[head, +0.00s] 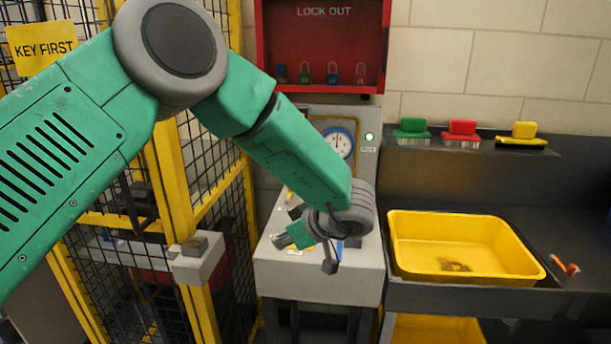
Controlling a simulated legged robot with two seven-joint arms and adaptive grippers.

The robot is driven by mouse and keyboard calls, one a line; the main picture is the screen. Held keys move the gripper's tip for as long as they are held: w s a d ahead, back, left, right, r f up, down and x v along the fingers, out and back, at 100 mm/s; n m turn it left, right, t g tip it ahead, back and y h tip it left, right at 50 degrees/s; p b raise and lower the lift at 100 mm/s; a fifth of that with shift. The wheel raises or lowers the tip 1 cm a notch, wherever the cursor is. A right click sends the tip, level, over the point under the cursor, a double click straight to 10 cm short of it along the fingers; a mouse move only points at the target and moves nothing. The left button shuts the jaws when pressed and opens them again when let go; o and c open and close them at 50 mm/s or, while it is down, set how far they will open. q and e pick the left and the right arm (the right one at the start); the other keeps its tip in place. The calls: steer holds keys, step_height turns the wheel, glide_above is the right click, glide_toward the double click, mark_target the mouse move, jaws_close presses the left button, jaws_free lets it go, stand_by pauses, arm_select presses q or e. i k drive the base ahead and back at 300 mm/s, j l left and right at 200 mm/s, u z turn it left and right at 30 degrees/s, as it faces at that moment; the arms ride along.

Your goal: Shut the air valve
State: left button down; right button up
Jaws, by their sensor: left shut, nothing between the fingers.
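A grey control stand (320,278) is in the middle of the head view, with a white round gauge (338,142) on its upright panel. My left arm reaches in from the left across the stand. My left gripper (305,250) is shut and empty, over the stand's sloping top. A small blue part (352,242) shows just behind the gripper; I cannot tell whether it belongs to the air valve. My gripper and wrist cover much of the top, and no valve handle can be clearly made out. My right gripper is not in view.
A yellow mesh cage (175,190) with a grey latch box (200,262) stands left. A red lockout cabinet (265,60) with padlocks hangs above.

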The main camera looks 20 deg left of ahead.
mark_target(288, 200)
steer(key=i, duration=1.1)
